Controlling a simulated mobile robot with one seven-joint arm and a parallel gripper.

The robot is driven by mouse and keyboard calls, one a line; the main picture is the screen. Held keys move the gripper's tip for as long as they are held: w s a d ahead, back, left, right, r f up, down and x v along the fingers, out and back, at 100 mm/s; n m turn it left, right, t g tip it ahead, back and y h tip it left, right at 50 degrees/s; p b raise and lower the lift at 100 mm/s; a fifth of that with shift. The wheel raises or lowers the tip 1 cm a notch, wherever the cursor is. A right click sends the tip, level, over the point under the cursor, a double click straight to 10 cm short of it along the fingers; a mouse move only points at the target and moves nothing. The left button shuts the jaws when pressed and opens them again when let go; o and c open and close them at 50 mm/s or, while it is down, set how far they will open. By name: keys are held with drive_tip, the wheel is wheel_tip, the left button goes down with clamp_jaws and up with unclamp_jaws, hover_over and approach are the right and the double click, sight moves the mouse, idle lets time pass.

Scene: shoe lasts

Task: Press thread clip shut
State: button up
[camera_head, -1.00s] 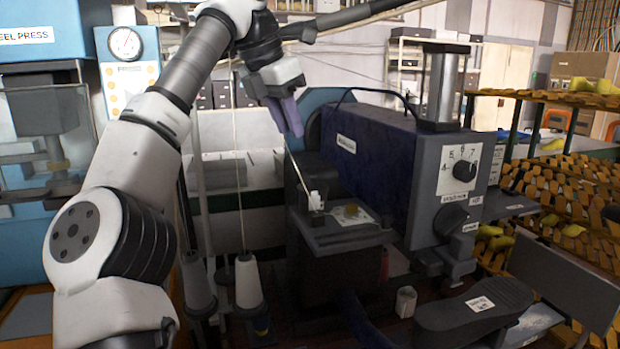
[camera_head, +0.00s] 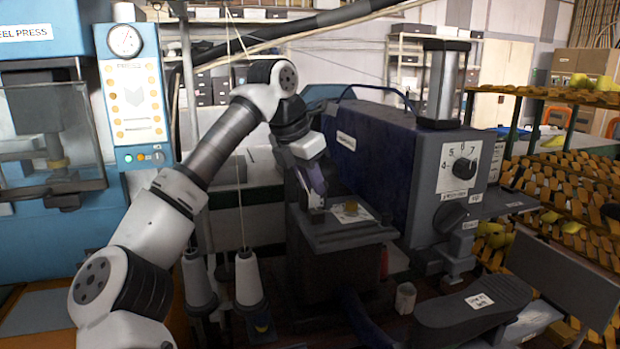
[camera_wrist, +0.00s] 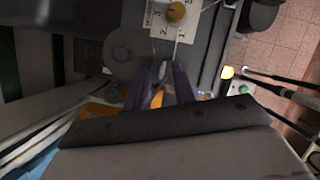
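My gripper (camera_head: 316,198) reaches down to the left end of the small platform (camera_head: 345,235) on the dark blue machine. In the head view it covers the spot where the small white clip stands. In the wrist view my gripper's two purple fingers (camera_wrist: 161,88) are apart, with a gap between them. A thin white thread (camera_wrist: 177,40) runs down toward that gap. The clip itself is too small and dark to make out there, so I cannot tell whether the fingers touch it.
The dark blue machine (camera_head: 385,165) stands directly right of my gripper, with a numbered dial (camera_head: 463,168) on its front. White thread cones (camera_head: 247,280) stand left of the platform. A blue press (camera_head: 40,30) is at the far left. A shelf with yellow shoe lasts (camera_head: 590,170) is at right.

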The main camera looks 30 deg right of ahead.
sight(320, 234)
clamp_jaws()
